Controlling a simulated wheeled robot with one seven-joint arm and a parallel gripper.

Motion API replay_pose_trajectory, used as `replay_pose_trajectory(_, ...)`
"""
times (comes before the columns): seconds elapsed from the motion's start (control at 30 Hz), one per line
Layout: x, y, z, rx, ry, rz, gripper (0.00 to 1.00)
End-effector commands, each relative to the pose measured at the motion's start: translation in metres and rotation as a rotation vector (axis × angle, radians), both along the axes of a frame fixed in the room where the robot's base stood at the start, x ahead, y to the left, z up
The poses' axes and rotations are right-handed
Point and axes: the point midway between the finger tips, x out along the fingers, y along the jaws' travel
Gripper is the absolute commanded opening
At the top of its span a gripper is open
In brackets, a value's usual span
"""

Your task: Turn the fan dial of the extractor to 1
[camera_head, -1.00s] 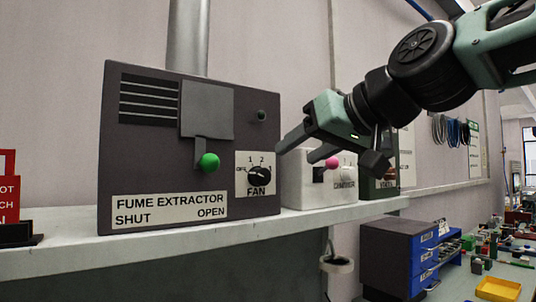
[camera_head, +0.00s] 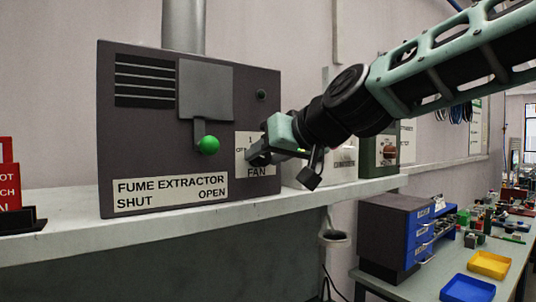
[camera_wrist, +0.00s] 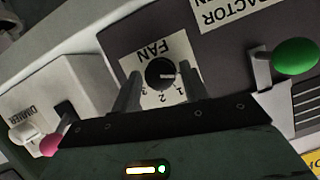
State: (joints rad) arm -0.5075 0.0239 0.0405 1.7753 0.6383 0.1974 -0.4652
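The fume extractor (camera_head: 150,130) is a dark grey box on a shelf. Its black round fan dial (camera_wrist: 160,72) sits on a white plate marked FAN (camera_head: 257,173), with 1, 2 and 3 readable in the wrist view. The dial's white mark points right in that view, toward the side past 1, where a finger covers the plate. My gripper (camera_head: 258,155) is at the plate and hides the dial in the head view. In the wrist view my gripper (camera_wrist: 161,75) is open, one finger on each side of the dial, with gaps showing; contact is not visible.
A green ball-ended lever (camera_head: 208,145) sticks out left of the dial. A white dimmer box (camera_head: 343,165) with a pink knob (camera_wrist: 50,145) stands right of the extractor. The shelf (camera_head: 170,222) runs below. A blue drawer unit (camera_head: 400,235) is lower right.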

Motion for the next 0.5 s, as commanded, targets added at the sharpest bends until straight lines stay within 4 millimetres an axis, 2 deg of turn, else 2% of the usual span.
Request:
replay_pose_trajectory(0.03,-0.0001,-0.0001,0.0000,0.000,0.000,0.000,0.29)
replay_pose_trajectory(0.1,-0.0001,-0.0001,0.0002,0.000,0.000,0.000,0.10)
replay_pose_trajectory(0.5,0.0005,-0.0011,-0.0042,0.043,0.025,-0.001,0.09)
